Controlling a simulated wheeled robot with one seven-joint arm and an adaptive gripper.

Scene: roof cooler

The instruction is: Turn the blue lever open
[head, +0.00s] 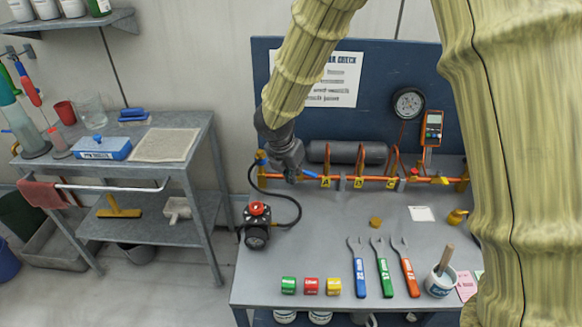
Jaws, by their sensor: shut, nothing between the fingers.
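The blue lever (310,174) shows as a short blue bar at the left part of the orange pipe (342,181), just left of the yellow tag A. It slants slightly down to the right, close to the line of the pipe. My gripper (291,178) is shut and empty, pointing down at the lever's left end. It hides that end and the valve body under it. I cannot tell whether the gripper touches the lever. A small blue part (262,158) also shows at the pipe's left end, left of my gripper.
A grey cylinder (348,152) and orange loops stand behind the pipe. A black hose runs from the left end to a pump with a red knob (257,210). Spanners (382,268), coloured rolls (311,286) and a cup (440,282) lie along the bench front.

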